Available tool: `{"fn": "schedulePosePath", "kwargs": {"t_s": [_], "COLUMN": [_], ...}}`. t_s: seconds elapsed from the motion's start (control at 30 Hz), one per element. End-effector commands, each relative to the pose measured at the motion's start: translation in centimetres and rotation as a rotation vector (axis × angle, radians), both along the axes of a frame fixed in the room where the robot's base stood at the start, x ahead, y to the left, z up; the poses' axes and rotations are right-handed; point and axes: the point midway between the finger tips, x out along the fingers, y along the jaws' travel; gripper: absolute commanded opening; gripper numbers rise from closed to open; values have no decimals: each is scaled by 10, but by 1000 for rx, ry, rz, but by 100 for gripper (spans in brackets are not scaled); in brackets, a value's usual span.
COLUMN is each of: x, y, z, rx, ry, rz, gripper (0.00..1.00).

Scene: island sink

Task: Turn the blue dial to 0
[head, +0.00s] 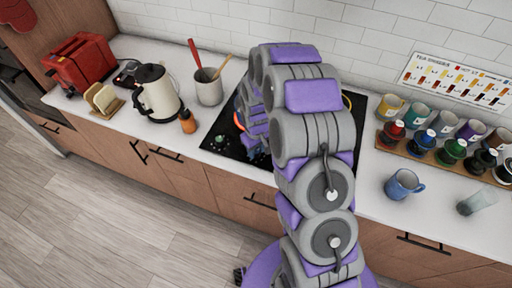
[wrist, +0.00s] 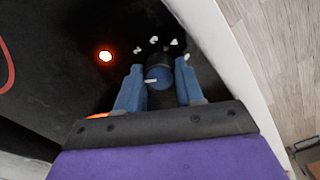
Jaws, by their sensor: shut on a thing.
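The blue dial (wrist: 158,74) shows in the wrist view on the black cooktop (wrist: 60,85). It has a short white pointer line on its face. My gripper (wrist: 160,88) has its two blue fingers on either side of the dial and is shut on it. White marks (wrist: 154,40) are on the cooktop just beyond the dial, too small and blurred to read. In the head view the cooktop (head: 222,137) is on the counter, and my arm hides the dial and most of my gripper.
A bright orange-red light (wrist: 105,56) glows on the cooktop left of the dial. A utensil crock (head: 209,88), a kettle (head: 158,95) and an orange-brown bottle (head: 187,122) stand left of the cooktop. A blue mug (head: 402,184) and a loaded wooden rack (head: 397,148) are to its right.

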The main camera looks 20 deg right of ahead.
Motion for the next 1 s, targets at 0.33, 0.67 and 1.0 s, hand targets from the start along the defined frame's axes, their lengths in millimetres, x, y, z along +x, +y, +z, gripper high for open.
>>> {"fn": "schedulePosePath", "kwargs": {"t_s": [0.33, 0.67, 1.0], "x": [2, 2, 2], "y": [0, 0, 0], "z": [3, 2, 1], "rx": [0, 0, -1], "ry": [-5, -6, -7], "rz": [307, 496, 561], "gripper": [6, 6, 6]}}
